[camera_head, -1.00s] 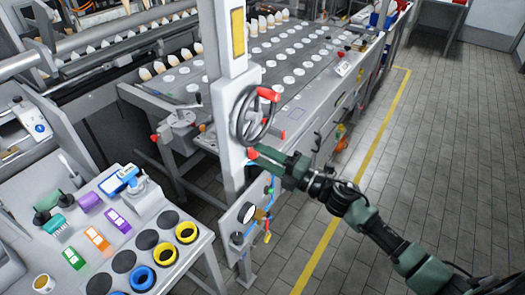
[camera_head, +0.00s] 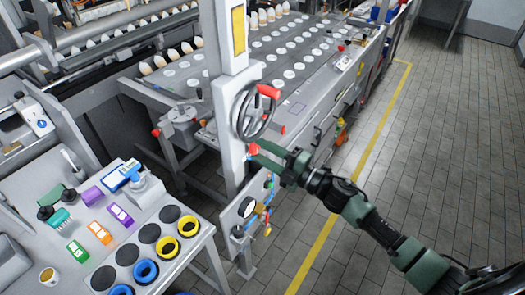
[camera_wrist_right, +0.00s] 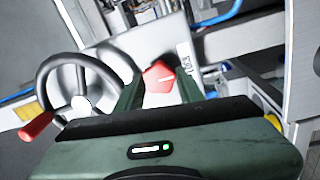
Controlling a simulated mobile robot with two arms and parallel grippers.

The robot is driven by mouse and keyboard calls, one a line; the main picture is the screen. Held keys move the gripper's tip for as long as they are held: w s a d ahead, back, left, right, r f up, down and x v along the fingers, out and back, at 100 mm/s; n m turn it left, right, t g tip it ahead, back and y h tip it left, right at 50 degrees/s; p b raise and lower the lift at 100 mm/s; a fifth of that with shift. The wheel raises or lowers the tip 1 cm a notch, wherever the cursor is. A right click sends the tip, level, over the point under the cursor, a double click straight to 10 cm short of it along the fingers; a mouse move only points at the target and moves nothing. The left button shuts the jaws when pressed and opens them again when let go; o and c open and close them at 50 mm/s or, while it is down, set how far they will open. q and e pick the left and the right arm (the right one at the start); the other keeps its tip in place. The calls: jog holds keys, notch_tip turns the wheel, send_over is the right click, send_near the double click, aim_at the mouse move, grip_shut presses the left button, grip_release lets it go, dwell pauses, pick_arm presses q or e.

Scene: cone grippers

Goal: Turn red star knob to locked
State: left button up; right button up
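The red star knob (camera_head: 253,150) sits on the pale grey column, just below the handwheel. It also shows in the right wrist view (camera_wrist_right: 160,77), with a white pointer line on its face. My right gripper (camera_head: 263,155) reaches it from the right. In the wrist view its two green fingers stand on either side of the knob, apart, with narrow gaps, and I cannot tell whether either touches it. A small white label (camera_wrist_right: 186,54) with dark lettering is beside the knob; its text is too blurred to read surely. My left gripper is not in view.
The black handwheel (camera_head: 252,112) with a red handle is close above the knob. A gauge (camera_head: 247,207) and blue hoses are below. A side table (camera_head: 200,222) with rings and coloured blocks stands at left. The tiled floor at right is clear.

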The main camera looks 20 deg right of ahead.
jog(key=o, duration=0.4)
jog(key=shift+s, duration=0.1)
jog(key=shift+s+d+f, duration=0.2)
jog(key=shift+s+d, duration=0.05)
jog(key=b+v, duration=0.3)
jog(key=v, duration=0.4)
jog(key=shift+r, duration=0.1)
